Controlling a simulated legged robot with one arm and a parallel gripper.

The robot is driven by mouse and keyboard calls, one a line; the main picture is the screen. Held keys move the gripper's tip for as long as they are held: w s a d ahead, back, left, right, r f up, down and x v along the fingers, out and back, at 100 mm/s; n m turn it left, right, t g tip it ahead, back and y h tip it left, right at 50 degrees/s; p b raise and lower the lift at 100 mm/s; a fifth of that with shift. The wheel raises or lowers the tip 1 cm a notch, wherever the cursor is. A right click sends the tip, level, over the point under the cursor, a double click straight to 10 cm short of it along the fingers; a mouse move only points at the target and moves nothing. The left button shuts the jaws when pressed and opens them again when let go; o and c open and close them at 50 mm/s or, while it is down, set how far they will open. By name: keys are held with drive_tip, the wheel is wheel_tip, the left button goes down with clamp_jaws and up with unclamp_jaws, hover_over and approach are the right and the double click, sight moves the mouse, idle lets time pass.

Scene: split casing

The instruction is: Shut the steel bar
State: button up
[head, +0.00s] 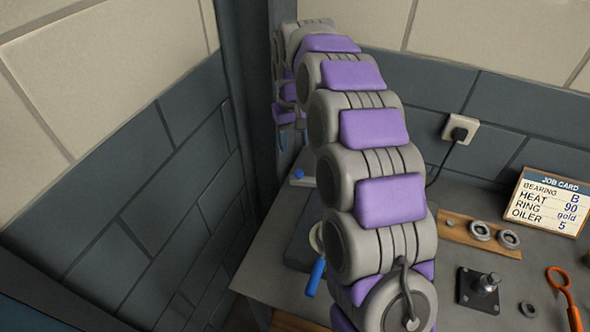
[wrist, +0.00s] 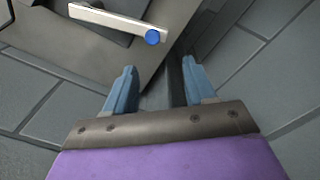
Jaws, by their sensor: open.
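The steel bar (wrist: 105,17) is a pale flat bar with a blue knob (wrist: 152,36) at its end. My gripper (wrist: 158,66) is open and empty, with two blue fingers apart. The knob appears just beyond the fingertips in the wrist view, not between them. In the head view the gripper (head: 290,126) is partly hidden by my arm.
A grey bench fills the lower right, with a job card (head: 547,201), a wooden strip (head: 455,232) with rings, a black-based post (head: 479,291) and an orange-handled tool (head: 562,291). A blue handle (head: 315,278) lies left of my arm. Walls stand close behind and left.

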sight(299, 171)
drive_tip(key=d+f, duration=0.1)
drive_tip(key=f, duration=0.1)
drive_tip(key=f+b, duration=0.1)
drive_tip(key=f, duration=0.2)
drive_tip(key=d+f, duration=0.1)
drive_tip(key=f, duration=0.2)
drive_tip(key=shift+d+f, duration=0.1)
drive_tip(key=shift+d, duration=0.2)
drive_tip(key=f, duration=0.1)
drive_tip(key=a+f+b, duration=0.1)
drive_tip(key=shift+a+f, duration=0.15)
drive_tip(key=shift+f, duration=0.2)
drive_tip(key=shift+a+f, duration=0.2)
drive_tip(key=shift+a, duration=0.3)
drive_tip(key=shift+d, duration=0.35)
drive_tip(key=shift+d+r, duration=0.1)
drive_tip(key=shift+d, duration=0.45)
drive_tip(key=shift+c, duration=2)
drive_tip(key=shift+a, duration=0.45)
drive_tip(key=c, duration=0.5)
drive_tip(key=shift+d, duration=0.15)
clamp_jaws()
